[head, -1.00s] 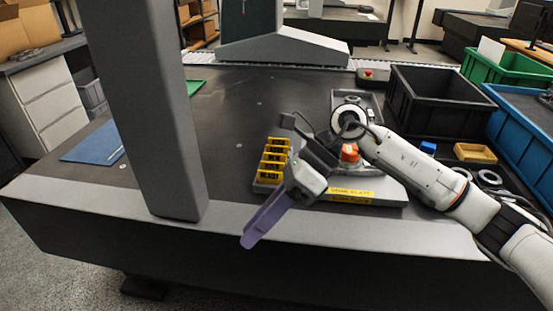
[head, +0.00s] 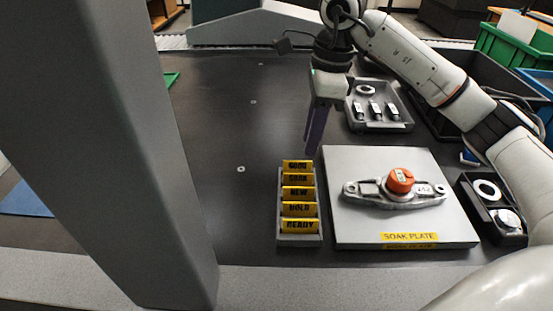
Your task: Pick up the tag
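Several yellow tags with dark lettering stand in a row in a narrow grey rack (head: 284,240) left of the soak plate. From back to front, the legible ones include a NEW tag (head: 299,192), a HOLD tag (head: 299,209) and a READY tag (head: 300,227). The back tag (head: 297,165) seems to read GOOD. My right gripper (head: 312,150) points down with purple fingers, just behind the rack's back end and apart from the tags. Its fingers overlap in this view, so their gap is hidden. My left gripper is not in view.
A pale soak plate (head: 400,225) carries a metal part (head: 365,190) with an orange cap (head: 400,180). Behind it is a grey tray (head: 378,124) of small parts; a dark tray (head: 510,230) lies right. A grey column (head: 115,140) stands left. Dark table between is clear.

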